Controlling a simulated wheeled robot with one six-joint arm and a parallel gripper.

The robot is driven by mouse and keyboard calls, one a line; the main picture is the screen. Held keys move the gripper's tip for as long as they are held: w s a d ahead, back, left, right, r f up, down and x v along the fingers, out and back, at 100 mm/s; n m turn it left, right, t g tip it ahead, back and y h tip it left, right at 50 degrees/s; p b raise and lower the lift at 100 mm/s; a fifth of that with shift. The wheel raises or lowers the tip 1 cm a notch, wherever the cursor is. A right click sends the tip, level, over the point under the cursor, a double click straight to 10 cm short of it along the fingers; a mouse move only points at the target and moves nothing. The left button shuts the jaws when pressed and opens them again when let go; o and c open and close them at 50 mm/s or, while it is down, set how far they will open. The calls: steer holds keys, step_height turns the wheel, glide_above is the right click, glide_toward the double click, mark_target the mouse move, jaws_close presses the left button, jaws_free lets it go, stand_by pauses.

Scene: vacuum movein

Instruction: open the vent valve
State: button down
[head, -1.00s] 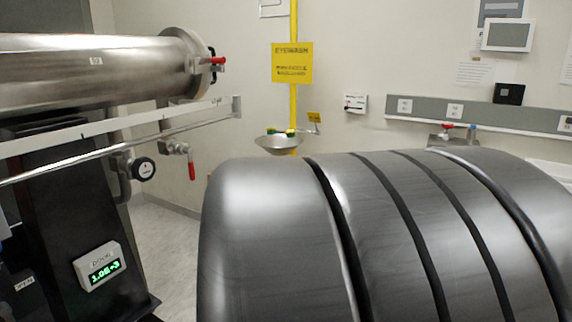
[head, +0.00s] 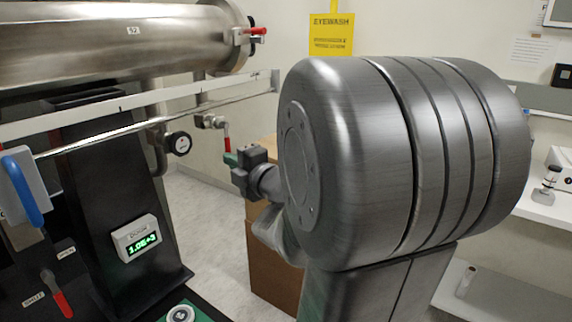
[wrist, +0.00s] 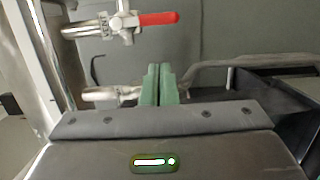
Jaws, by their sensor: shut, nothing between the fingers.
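A small metal valve with a red lever (head: 227,136) sits on the pipework beside a round dark gauge (head: 180,143); its lever hangs down in the head view. My gripper (head: 231,159) has green fingers at the lower end of the lever in the head view; contact cannot be told there. In the wrist view the fingers (wrist: 160,72) are together and empty, below and apart from the lever.
A long rail (head: 150,122) runs under the steel cylinder (head: 110,45). A black stand carries a lit display (head: 137,239). A blue lever (head: 22,190) and another red lever (head: 58,297) are at lower left. A brown box (head: 272,265) stands behind my arm.

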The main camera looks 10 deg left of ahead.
mark_target(226, 139)
steer(key=shift+w+a+p, duration=0.25)
steer(key=shift+w+a, duration=0.15)
steer(key=shift+w, duration=0.45)
steer(key=shift+w+a+p, duration=0.25)
steer(key=shift+w+a, duration=0.15)
steer(key=shift+w, duration=0.45)
steer(key=shift+w+a+p, duration=0.25)
steer(key=shift+w+a, duration=0.15)
steer(key=shift+w, duration=0.45)
steer(key=shift+f+b, duration=0.2)
steer(key=shift+b, duration=0.5)
